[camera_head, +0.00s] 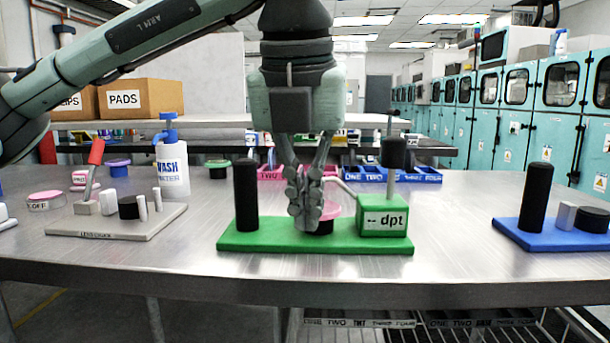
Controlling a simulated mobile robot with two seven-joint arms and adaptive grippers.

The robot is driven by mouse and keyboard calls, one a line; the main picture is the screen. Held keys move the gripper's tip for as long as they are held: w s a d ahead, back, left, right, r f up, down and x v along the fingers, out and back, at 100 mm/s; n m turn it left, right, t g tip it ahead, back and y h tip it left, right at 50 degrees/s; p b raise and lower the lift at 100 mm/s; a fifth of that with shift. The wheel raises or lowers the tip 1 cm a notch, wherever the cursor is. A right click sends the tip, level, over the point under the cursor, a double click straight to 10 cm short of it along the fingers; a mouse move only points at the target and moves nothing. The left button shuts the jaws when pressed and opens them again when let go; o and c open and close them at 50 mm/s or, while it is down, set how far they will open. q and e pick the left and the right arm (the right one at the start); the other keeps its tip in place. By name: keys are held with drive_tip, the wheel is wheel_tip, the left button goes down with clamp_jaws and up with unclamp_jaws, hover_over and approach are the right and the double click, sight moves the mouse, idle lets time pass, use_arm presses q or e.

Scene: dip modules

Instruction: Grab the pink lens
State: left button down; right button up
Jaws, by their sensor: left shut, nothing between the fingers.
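The pink lens (330,209) sits on a black round holder on the green module (270,241). The lens is partly hidden behind my left gripper (306,226). The gripper points straight down in front of the lens, its fingers shut with nothing between them. I cannot tell whether the fingers touch the lens or its holder. My right gripper is not in view.
On the green module, a black post (246,195) stands left and a green "dpt" box (384,221) right. A grey lens-chuck board (120,230) is left, a blue module (555,230) right. A wash bottle (172,170) and blue trays (400,174) stand behind.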

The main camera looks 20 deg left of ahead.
use_arm(q)
drive_tip(key=x, duration=0.3)
drive_tip(key=shift+f, duration=0.4)
drive_tip(key=w, duration=0.2)
drive_tip(key=shift+w+a+r+p, duration=0.2)
drive_tip(key=shift+w+r+p, duration=0.05)
drive_tip(key=shift+r+p, duration=0.05)
drive_tip(key=shift+w+a, duration=0.1)
drive_tip(key=shift+w, duration=0.65)
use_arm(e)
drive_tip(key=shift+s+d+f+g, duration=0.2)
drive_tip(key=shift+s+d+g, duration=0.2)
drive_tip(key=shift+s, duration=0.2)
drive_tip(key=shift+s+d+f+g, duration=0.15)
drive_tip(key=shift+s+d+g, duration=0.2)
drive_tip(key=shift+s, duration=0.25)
use_arm(q)
drive_tip(key=shift+f, duration=0.1)
drive_tip(key=shift+w, duration=0.4)
drive_tip(key=shift+w+a, duration=0.2)
drive_tip(key=shift+w, duration=0.5)
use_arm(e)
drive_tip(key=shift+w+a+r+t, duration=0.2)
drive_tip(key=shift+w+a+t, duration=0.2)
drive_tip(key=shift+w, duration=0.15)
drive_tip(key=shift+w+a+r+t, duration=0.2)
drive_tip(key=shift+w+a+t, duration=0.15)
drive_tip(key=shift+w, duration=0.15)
